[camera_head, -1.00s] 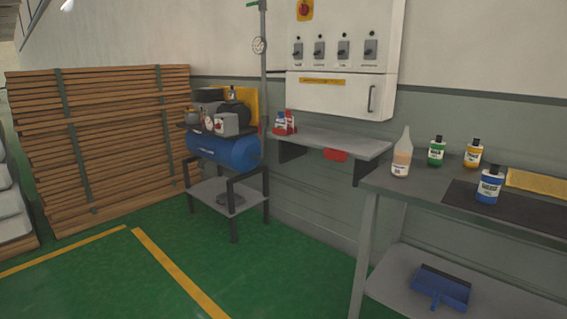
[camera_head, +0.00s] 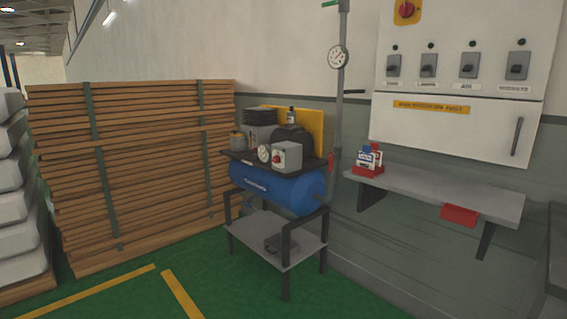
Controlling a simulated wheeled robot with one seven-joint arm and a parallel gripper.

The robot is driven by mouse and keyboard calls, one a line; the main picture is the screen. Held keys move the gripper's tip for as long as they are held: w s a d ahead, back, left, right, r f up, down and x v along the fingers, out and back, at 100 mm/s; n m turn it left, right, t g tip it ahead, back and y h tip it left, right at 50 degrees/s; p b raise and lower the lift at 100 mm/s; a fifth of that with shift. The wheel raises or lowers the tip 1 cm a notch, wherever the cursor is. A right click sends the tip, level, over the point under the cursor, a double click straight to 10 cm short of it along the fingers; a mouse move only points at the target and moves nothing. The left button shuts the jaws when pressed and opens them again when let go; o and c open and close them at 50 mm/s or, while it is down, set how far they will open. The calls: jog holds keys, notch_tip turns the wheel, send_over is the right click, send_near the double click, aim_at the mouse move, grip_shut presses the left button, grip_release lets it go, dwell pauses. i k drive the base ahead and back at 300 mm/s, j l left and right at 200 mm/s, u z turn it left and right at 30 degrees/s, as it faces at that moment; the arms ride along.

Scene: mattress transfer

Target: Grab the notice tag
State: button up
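Small tags, one blue and white and one red and white, stand in a red holder (camera_head: 368,169) at the left end of the grey wall shelf (camera_head: 440,193). The blue and white tag (camera_head: 367,158) is at the front left. I cannot read the print, so I cannot tell which is the notice tag. My gripper is not in view.
A blue air compressor (camera_head: 275,190) on a black-framed stand is left of the shelf. A switch cabinet (camera_head: 455,75) hangs above it. Stacked planks (camera_head: 150,165) stand left. Green floor (camera_head: 215,285) is clear in front.

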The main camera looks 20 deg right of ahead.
aim_at(366, 158)
jog(key=i+j, duration=0.1)
jog(key=i, duration=0.95)
jog(key=i+l+z, duration=0.15)
jog(key=i+z, duration=1.05)
jog(key=i+j+z, duration=0.4)
jog(key=l, duration=0.1)
